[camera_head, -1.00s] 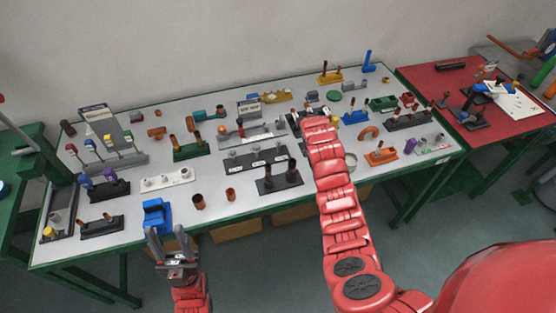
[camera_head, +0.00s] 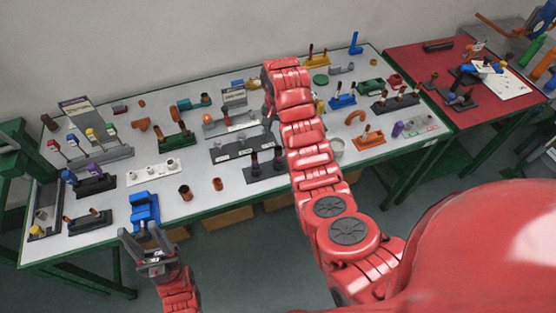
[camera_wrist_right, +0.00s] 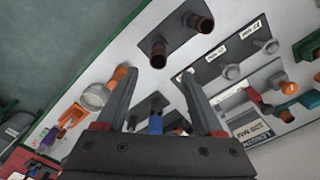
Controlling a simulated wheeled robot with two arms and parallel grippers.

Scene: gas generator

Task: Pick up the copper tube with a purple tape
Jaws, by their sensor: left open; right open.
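I cannot make out purple tape on any copper tube. Two loose short copper pieces (camera_head: 185,192) stand near the front edge. A purple cylinder (camera_head: 397,129) lies at the right of the table. My right gripper is over the table, mostly hidden behind its arm in the head view; its open, empty fingers show in the wrist view (camera_wrist_right: 158,74). My left gripper (camera_head: 140,231) is open and empty, in front of the table's front edge.
The white table (camera_head: 90,250) is crowded with holders and fittings. A blue vise-like block (camera_head: 145,209) is near the left gripper. An orange holder (camera_head: 368,141) and a white round dish (camera_head: 336,146) are right of my right arm. A red table (camera_head: 405,60) adjoins on the right.

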